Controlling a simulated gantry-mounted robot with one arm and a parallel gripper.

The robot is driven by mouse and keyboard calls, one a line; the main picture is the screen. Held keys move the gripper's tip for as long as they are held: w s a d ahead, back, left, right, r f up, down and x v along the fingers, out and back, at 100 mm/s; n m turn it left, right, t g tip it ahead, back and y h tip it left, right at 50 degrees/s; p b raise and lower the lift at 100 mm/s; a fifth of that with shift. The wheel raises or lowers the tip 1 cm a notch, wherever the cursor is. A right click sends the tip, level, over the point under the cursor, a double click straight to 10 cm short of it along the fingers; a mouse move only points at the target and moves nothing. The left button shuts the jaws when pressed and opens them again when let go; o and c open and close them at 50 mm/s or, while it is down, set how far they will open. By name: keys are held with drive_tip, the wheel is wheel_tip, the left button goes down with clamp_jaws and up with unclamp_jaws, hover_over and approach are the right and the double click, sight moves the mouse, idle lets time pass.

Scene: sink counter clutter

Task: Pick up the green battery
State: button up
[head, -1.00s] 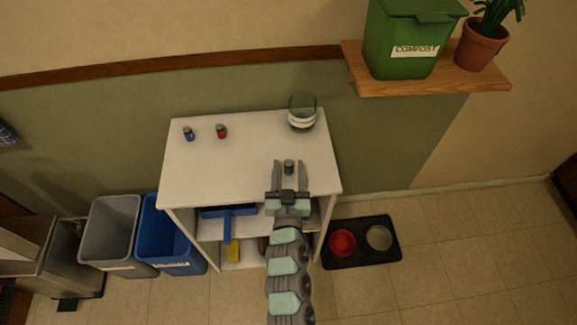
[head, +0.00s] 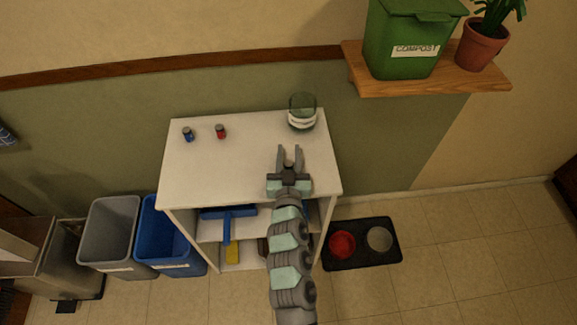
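My gripper (head: 290,150) is over the front right part of the white shelf top. Its two fingers point toward the back wall and have drawn closer together, with a narrow gap left between them. A small dark shape shows at the base of the gap, where the green battery stood; it seems to be the battery's top, held between the fingers. Its green side is hidden. A blue battery (head: 188,134) and a red battery (head: 221,131) stand upright at the back left of the shelf top, well apart from my gripper.
A glass jar (head: 302,112) with white bands stands at the back right of the white shelf (head: 220,175). The shelf top's middle is clear. A wooden wall shelf (head: 430,85) carries a green compost bin (head: 405,40) and a potted plant (head: 482,45).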

clamp_jaws()
idle(0.4)
